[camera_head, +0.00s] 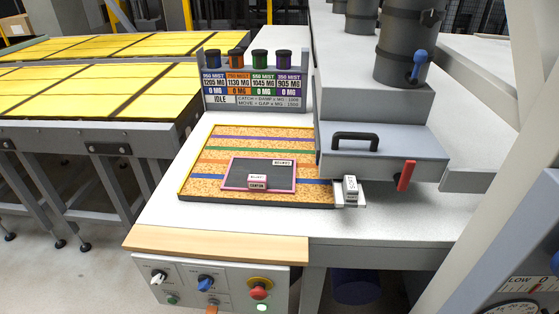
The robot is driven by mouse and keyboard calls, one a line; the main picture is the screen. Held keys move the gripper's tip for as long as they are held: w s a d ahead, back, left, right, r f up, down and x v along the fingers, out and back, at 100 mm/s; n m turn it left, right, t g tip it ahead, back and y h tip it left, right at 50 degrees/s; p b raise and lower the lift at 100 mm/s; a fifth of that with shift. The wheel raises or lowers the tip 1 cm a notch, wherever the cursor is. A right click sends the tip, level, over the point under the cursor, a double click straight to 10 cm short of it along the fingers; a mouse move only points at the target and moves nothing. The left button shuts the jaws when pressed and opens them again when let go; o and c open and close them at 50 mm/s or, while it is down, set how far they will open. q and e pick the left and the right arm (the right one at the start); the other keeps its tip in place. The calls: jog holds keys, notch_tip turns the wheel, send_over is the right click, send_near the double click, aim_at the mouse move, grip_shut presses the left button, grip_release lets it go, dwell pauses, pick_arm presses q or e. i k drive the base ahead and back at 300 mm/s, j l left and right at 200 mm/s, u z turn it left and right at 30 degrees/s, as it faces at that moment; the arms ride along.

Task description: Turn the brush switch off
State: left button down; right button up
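A control panel (235,274) is on the front of the workbench, below a wooden strip. It carries a white rotary knob (158,276), a blue rotary knob (205,283), and a red mushroom button (259,291) on a yellow collar. A green button (172,299) sits below the white knob. An orange lever or switch (211,307) is partly cut off at the bottom edge. A lit pale green button (262,307) is under the red one. The labels are too small to read, so I cannot tell which control is the brush switch. Neither gripper is in view.
A cork board (205,187) with coloured stripes lies on the white bench, holding a dark pink-edged plate (240,178). A grey machine (380,150) with a black handle and red lever (406,175) stands right. A display reading IDLE (254,88) stands behind. Yellow-topped tables are left.

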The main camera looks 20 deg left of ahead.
aim_at(158, 277)
jog(key=j+u, duration=0.15)
jog(key=u, duration=0.3)
jog(key=i+j+u, duration=0.1)
jog(key=u, duration=0.4)
